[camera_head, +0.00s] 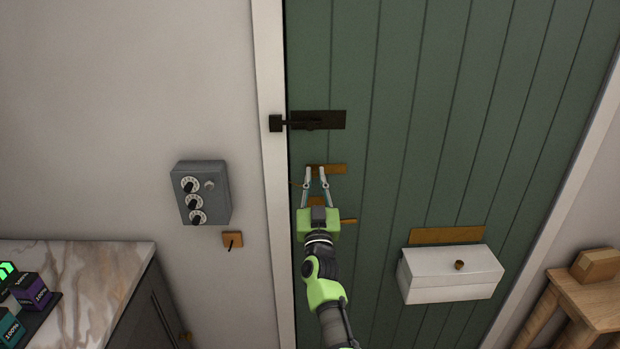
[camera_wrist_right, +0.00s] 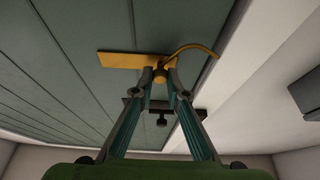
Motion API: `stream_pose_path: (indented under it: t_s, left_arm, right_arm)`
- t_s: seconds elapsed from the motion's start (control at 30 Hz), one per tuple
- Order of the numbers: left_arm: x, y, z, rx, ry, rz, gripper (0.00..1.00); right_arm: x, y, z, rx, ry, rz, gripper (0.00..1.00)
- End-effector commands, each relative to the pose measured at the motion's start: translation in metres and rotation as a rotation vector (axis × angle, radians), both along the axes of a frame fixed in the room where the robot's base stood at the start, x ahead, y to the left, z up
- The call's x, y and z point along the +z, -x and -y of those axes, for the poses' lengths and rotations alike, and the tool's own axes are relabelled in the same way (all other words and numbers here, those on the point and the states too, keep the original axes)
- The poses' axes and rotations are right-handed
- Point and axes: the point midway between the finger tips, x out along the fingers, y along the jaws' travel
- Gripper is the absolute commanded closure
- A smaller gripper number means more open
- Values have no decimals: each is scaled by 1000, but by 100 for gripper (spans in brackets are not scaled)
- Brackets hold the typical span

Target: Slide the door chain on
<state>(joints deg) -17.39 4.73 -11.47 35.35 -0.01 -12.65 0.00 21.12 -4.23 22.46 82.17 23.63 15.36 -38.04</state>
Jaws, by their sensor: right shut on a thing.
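My right gripper (camera_head: 316,172) reaches up to the green door (camera_head: 430,110), its fingers at a brass plate (camera_head: 335,169) near the door's left edge. In the right wrist view, the fingertips (camera_wrist_right: 161,76) are shut on a small brass chain knob (camera_wrist_right: 160,74). The knob is at the end of the brass plate, which shows there too (camera_wrist_right: 118,60). A curved brass chain (camera_wrist_right: 196,48) runs from the knob toward the white door frame. The fingers hide part of the knob, so I cannot tell whether it sits in the plate's slot. My left gripper is not in view.
A dark bolt (camera_head: 325,120) is above the plate. A grey box with dials (camera_head: 203,193) hangs on the left wall. A white box (camera_head: 450,275) is on the door at lower right. A marble counter (camera_head: 95,262) stands at lower left.

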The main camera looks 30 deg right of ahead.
Motion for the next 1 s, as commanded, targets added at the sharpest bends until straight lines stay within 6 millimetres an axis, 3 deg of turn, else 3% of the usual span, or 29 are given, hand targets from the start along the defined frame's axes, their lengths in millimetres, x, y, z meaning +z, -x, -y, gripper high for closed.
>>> stream_pose_path:
  t_s: [0.1,0.23,0.57,0.6,0.67,1.0]
  left_arm:
    - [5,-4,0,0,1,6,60]
    - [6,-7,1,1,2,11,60]
    - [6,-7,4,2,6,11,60]
    - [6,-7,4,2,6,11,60]
    - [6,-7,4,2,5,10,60]
    - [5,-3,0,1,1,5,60]
  right_arm:
    - [1,15,25,-5,6,-5,100]
    - [0,24,40,-3,3,-3,100]
    - [0,27,44,0,0,-2,100]
    - [0,26,44,0,0,-2,81]
    - [0,26,44,-1,1,-3,69]
    - [-1,27,43,-1,1,-2,69]
